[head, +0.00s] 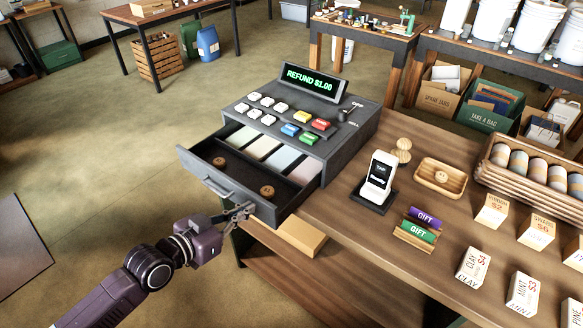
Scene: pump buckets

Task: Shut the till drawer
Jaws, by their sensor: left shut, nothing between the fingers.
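The grey till (306,118) stands on the wooden counter, with several coloured keys and a screen reading "REFUND $1.00". Its drawer (207,158) is pulled out to the front left. Pale note slots and two round wooden tokens show inside it. The drawer's front has a bar handle (217,188). My left gripper (248,208) is shut and empty at the right end of the drawer front, close to its corner. I cannot tell whether its fingertips touch the drawer. My right gripper is not in view.
A card reader (378,176), a wooden dish (441,177), gift cards (417,230) and small boxes stand on the counter (345,232) right of the till. A yellowish block (302,237) sits near the counter's front edge. Floor left of the drawer is clear.

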